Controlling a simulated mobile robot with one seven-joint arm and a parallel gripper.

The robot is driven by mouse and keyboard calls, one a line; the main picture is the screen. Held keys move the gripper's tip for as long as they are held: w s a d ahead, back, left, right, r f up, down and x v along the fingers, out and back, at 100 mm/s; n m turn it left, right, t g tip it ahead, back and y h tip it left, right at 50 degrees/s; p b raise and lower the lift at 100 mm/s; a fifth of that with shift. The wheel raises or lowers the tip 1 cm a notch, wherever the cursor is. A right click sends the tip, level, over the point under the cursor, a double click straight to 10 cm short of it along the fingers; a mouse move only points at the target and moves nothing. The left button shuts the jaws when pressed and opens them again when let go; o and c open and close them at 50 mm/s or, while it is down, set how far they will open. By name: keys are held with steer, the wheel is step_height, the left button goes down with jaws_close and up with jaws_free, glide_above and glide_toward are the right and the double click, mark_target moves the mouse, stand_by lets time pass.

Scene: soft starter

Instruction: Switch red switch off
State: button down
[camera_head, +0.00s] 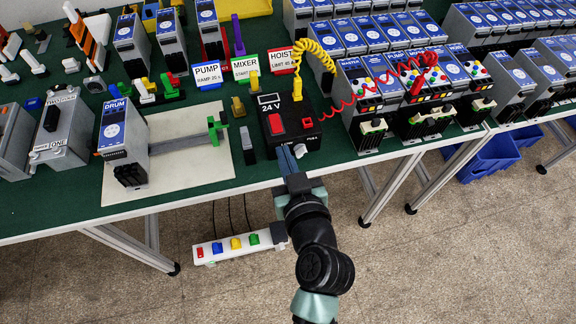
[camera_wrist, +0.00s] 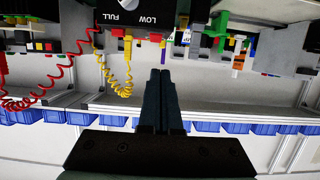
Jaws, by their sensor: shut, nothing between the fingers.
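A white power strip (camera_head: 240,244) hangs below the table's front edge, with coloured rocker switches in a row. Its red switch (camera_head: 200,252) is at the left end; its on or off position is too small to tell. A black 24 V box (camera_head: 287,122) on the table also has a red switch (camera_head: 276,124) on its top. My gripper (camera_head: 287,158) is at the box's front face, above and right of the strip. In the wrist view my gripper (camera_wrist: 163,75) is shut and empty, its fingertips close to the box's LOW/FULL face (camera_wrist: 133,14). The strip is not in the wrist view.
The table edge (camera_head: 240,188) lies between the box and the strip. Red and yellow coiled cables (camera_head: 318,58) rise from the box. The floor in front is clear.

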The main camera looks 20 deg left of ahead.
steer(key=shift+v, duration=1.05)
steer(key=shift+f, duration=0.2)
